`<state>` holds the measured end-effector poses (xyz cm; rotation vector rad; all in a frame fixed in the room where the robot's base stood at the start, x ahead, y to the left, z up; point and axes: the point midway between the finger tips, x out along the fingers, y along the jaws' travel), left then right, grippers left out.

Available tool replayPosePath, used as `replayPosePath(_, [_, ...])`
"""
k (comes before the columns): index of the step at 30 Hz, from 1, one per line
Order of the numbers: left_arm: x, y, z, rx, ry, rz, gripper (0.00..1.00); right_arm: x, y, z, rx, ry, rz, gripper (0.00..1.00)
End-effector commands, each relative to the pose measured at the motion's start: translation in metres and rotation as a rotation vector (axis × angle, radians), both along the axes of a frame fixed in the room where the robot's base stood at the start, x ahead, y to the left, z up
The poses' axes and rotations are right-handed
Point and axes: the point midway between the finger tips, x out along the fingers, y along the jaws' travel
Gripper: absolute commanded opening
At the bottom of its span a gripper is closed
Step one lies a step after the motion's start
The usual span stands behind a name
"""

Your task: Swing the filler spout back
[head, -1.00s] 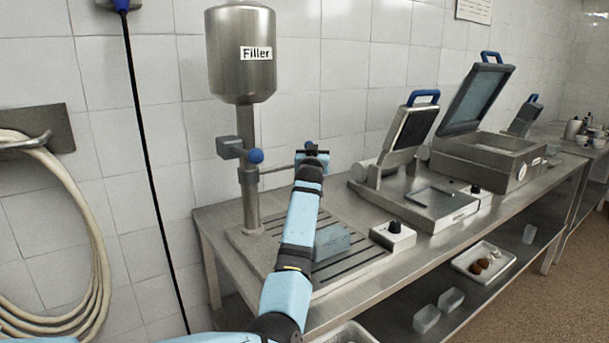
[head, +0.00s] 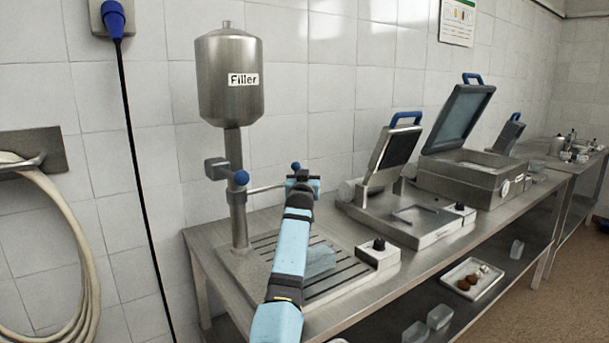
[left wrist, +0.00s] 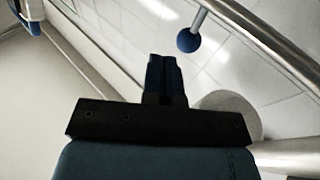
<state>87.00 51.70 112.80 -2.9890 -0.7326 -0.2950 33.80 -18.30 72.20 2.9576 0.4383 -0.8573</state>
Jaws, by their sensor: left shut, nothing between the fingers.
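The filler is a steel tank (head: 229,75) on a post, over a slotted drip tray (head: 268,242). Its thin steel spout (head: 264,188) points right from the post, and a blue ball knob (head: 295,166) stands up near its outer end. In the left wrist view the spout tube (left wrist: 268,48) crosses the upper right, with the blue knob (left wrist: 188,41) on a short stem. My left gripper (head: 303,178) is at the spout's outer end, close to the knob. Its fingers (left wrist: 165,75) are shut and empty, apart from the knob in the wrist view. My right gripper is out of view.
A translucent container (head: 320,259) stands on the drip tray, partly behind my arm. A small control box (head: 378,256) and open lidded machines (head: 465,175) stand to the right. A second blue knob (head: 241,178) is on the post. A coiled hose (head: 45,235) hangs at left.

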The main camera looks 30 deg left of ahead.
Motion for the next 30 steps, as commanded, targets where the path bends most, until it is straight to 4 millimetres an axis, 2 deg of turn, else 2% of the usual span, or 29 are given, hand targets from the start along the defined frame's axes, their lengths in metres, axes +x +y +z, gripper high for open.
replayPosePath(6, [-0.029,-0.046,-0.014,-0.005,0.002,-0.004,0.00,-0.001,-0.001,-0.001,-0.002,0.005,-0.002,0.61])
replayPosePath(12, [-0.046,-0.073,-0.020,-0.004,0.003,-0.004,0.00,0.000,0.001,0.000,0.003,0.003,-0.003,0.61])
replayPosePath(18, [-0.054,-0.083,-0.023,-0.004,0.004,-0.002,0.00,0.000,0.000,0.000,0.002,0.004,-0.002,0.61])
replayPosePath(30, [-0.054,-0.084,-0.023,-0.003,0.004,-0.002,0.00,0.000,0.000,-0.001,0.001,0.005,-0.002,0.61])
